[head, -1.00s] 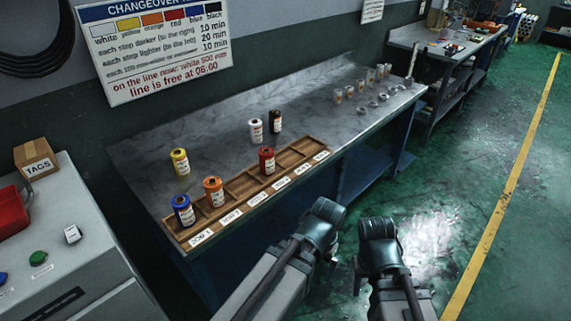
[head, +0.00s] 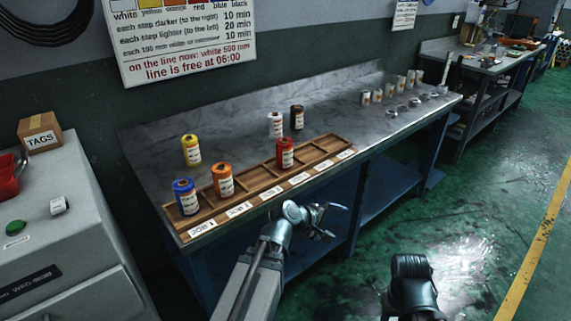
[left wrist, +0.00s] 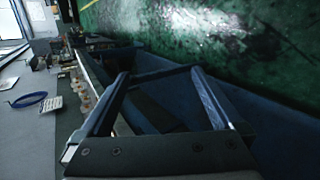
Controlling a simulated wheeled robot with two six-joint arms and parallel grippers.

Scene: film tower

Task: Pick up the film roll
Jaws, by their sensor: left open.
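Several film rolls stand upright on or near a wooden tray (head: 262,200) with compartments. The blue roll (head: 185,197), orange roll (head: 222,180) and red roll (head: 284,153) stand in the tray. The yellow roll (head: 191,149), white roll (head: 275,125) and dark brown-black roll (head: 297,118) stand behind it on the bench top. My left gripper (head: 338,221) is in front of the bench's front edge, apart from every roll. In the left wrist view its jaws (left wrist: 160,76) are spread and empty. My right arm shows at the lower right; its gripper is not visible.
The grey bench (head: 345,122) carries small cups and rings at its far right end. A grey cabinet (head: 55,245) with a TAGS box (head: 40,133) stands at the left. A changeover sign (head: 185,40) hangs behind. The green floor at right is clear.

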